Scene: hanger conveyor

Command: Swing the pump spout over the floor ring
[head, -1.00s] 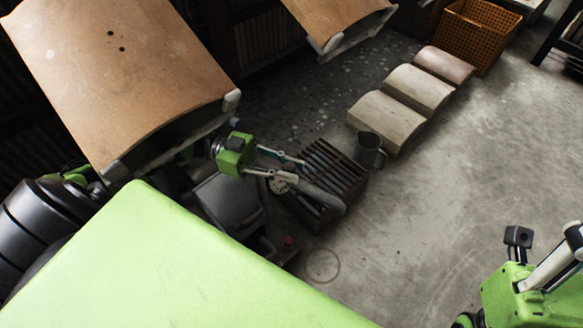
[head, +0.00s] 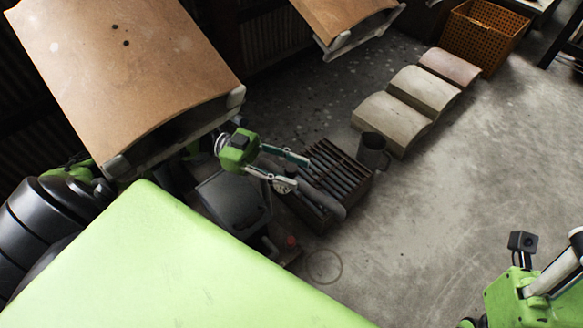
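The pump spout (head: 325,202) is a dark grey, rounded tube. It points down and right over the near side of a slatted grate, with a round white dial (head: 283,187) at its upper end. The floor ring (head: 324,267) is a thin dark circle on the concrete, below the spout tip and apart from it. My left gripper (head: 301,173) is open, its two fingers spread near the dial and the spout's upper end. Whether it touches them I cannot tell. My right gripper (head: 548,283) is cut off at the lower right edge, so its fingertips are hidden.
A red knob (head: 291,241) sits low near the ring. Curved blocks (head: 392,122) and an orange crate (head: 484,37) are behind.

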